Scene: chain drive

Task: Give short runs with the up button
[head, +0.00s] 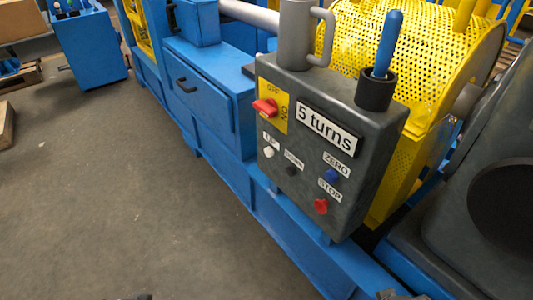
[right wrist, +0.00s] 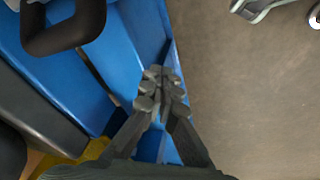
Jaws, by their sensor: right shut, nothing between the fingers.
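The grey control box (head: 365,140) stands on the blue machine frame in the head view. Its white UP button (head: 268,152) is at the lower left of the face, with the dark DOWN button (head: 292,171) to its right. The blue ZERO button (head: 332,175) and red STOP button (head: 321,206) are further right. A red OFF/ON switch (head: 265,107) sits on a yellow plate above UP. The label (head: 327,127) reads "5 turns". In the right wrist view my right gripper (right wrist: 163,85) is shut and empty, above the blue frame's edge. No gripper is clearly seen in the head view.
A grey mug (head: 297,35) and a dark cup (head: 376,90) with a blue-handled tool (head: 389,42) stand on the box. A yellow perforated guard (head: 410,45) is behind it. A blue drawer (head: 200,97) is to its left. The floor (head: 120,190) at left is clear.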

